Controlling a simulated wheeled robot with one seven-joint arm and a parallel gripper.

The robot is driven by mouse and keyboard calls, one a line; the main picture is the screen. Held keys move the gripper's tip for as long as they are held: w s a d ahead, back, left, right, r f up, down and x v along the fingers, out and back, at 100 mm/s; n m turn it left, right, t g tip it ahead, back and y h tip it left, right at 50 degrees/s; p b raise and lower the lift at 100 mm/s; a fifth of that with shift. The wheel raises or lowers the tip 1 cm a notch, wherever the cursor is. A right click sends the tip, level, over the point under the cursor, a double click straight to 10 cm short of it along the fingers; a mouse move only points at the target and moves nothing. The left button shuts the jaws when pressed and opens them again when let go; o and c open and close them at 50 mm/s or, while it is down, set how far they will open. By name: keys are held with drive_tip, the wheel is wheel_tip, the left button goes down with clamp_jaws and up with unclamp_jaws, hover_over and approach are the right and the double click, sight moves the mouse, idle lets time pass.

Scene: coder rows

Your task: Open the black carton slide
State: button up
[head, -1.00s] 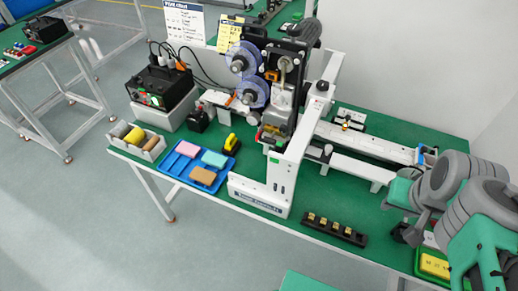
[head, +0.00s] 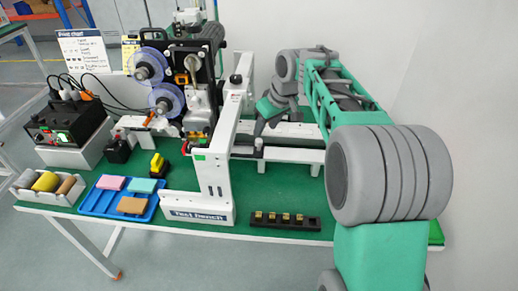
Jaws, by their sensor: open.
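My gripper (head: 268,122) is at the end of my green and grey arm, above the white rails behind the upright of the test bench. Its dark grey fingers are small in view and look apart. I see nothing held between them. A white rail (head: 295,154) runs to the right from the bench's white frame (head: 214,165), below and in front of the gripper. I cannot clearly pick out a black carton slide; my arm hides part of the rails and the right end of the bench.
A black strip with several brass pieces (head: 287,220) lies at the front edge. A blue tray (head: 92,204) with coloured blocks, a white bin (head: 30,198), a yellow and black item (head: 158,165) and a black power unit (head: 66,125) stand left. Green bench top (head: 265,188) is bare before the rail.

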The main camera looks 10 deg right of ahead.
sight(259, 140)
drive_tip(key=x, duration=0.7)
drive_tip(key=shift+w+a+f+p, duration=0.1)
drive_tip(key=shift+w+f+p, duration=0.15)
drive_tip(key=shift+p, duration=0.05)
drive_tip(key=shift+c, duration=0.6)
clamp_jaws()
idle(0.4)
